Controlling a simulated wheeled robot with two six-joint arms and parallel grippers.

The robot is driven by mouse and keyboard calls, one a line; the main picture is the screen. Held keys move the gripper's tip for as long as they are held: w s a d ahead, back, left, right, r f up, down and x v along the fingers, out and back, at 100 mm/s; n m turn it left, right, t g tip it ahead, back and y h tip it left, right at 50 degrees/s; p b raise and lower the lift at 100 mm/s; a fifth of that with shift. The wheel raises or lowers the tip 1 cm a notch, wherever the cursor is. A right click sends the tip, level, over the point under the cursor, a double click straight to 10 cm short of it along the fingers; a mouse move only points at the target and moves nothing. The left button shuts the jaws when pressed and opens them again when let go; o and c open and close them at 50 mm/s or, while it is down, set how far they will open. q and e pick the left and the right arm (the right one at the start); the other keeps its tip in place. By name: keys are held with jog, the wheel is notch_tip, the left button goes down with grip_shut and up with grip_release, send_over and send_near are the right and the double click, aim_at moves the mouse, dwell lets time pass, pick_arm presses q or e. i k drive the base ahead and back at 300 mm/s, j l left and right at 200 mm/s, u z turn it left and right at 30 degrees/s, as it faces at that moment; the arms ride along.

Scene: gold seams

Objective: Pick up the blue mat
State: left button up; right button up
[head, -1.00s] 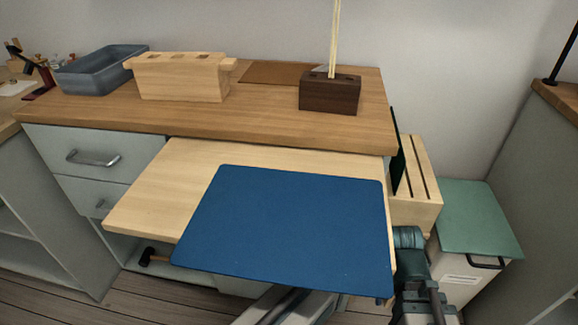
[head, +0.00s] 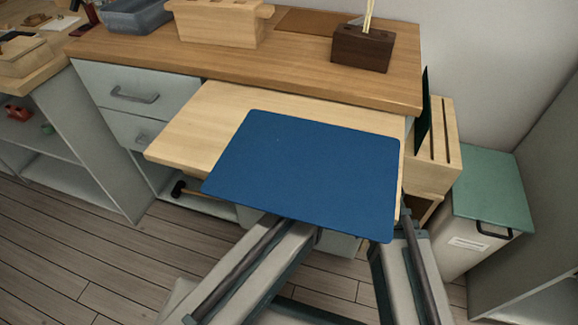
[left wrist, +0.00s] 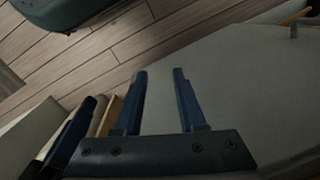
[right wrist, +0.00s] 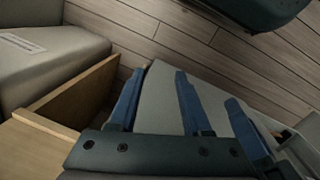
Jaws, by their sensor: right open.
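The blue mat (head: 305,170) lies flat on the pale pull-out board (head: 205,125) in the head view, its near part overhanging the board's front edge. Both my forearms reach up to the mat's near side, and the grippers are hidden under or behind it there. In the left wrist view my left gripper (left wrist: 160,73) has its two blue fingers apart with nothing between them. In the right wrist view my right gripper (right wrist: 159,74) is also open and empty. The mat cannot be made out in either wrist view.
The wooden counter (head: 290,75) behind carries a grey-blue bin (head: 135,15), a pale slotted block (head: 220,25) and a dark block with sticks (head: 362,47). A slotted wooden box (head: 435,150) and a green-lidded bin (head: 490,190) stand at the right. A hammer (head: 180,190) lies below the board.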

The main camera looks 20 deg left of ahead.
aim_at(342, 179)
jog(key=k+l+u, duration=0.65)
jog(key=k+l, duration=0.5)
jog(key=k, duration=0.15)
